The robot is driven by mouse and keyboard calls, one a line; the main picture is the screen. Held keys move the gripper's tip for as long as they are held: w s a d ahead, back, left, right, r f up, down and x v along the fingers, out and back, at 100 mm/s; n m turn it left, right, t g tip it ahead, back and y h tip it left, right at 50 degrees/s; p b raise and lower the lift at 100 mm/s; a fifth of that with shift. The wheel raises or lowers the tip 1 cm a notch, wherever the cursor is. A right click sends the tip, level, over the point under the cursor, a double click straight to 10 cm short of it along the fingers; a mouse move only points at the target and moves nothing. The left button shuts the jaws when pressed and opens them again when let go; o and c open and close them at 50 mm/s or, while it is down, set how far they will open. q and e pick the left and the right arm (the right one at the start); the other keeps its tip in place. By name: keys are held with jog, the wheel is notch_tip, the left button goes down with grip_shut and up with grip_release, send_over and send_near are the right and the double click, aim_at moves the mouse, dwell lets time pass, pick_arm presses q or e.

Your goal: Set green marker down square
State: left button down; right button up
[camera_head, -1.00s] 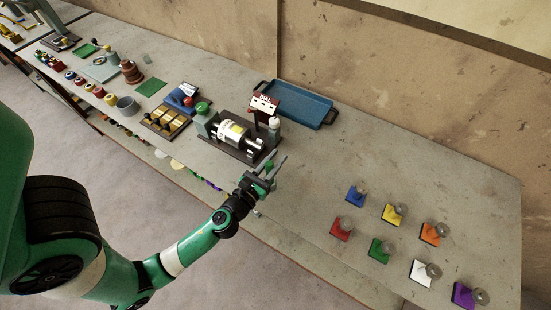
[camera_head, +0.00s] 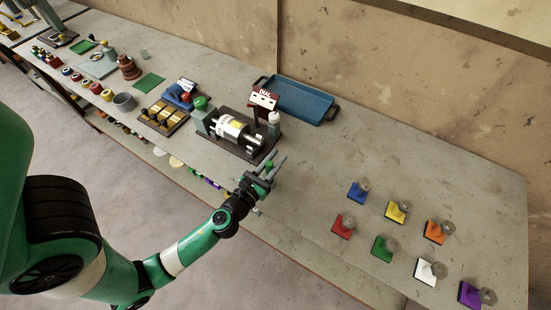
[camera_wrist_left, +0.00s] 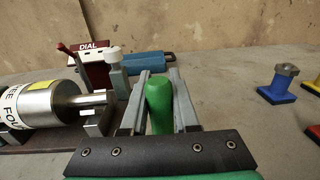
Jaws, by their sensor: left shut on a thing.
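The green marker is an upright green cylinder with a rounded top (camera_wrist_left: 159,104), held between the two grey fingers of my left gripper (camera_wrist_left: 160,100) in the left wrist view. In the head view, my left gripper (camera_head: 274,168) is at the bench's front part, to the right of the machine with the silver cylinder. A bit of the green marker (camera_head: 268,166) shows between its fingers. The marker's lower end is hidden, so I cannot tell whether it touches the bench. My right gripper is out of view.
The silver cylinder device (camera_head: 235,131) with a DIAL sign (camera_head: 264,101) stands close to the left of my gripper. A blue tray (camera_head: 300,101) lies behind. The bench between is clear.

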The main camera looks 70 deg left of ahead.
pick_arm(q)
jog(key=shift+f, duration=0.3)
jog(key=c, duration=0.6)
grip_release()
jog(key=b+v, duration=0.2)
jog(key=v, duration=0.8)
jog(key=shift+d, duration=0.15)
jog(key=shift+s+d+r, duration=0.1)
jog(key=shift+s+d, duration=0.2)
jog(key=shift+s, duration=0.4)
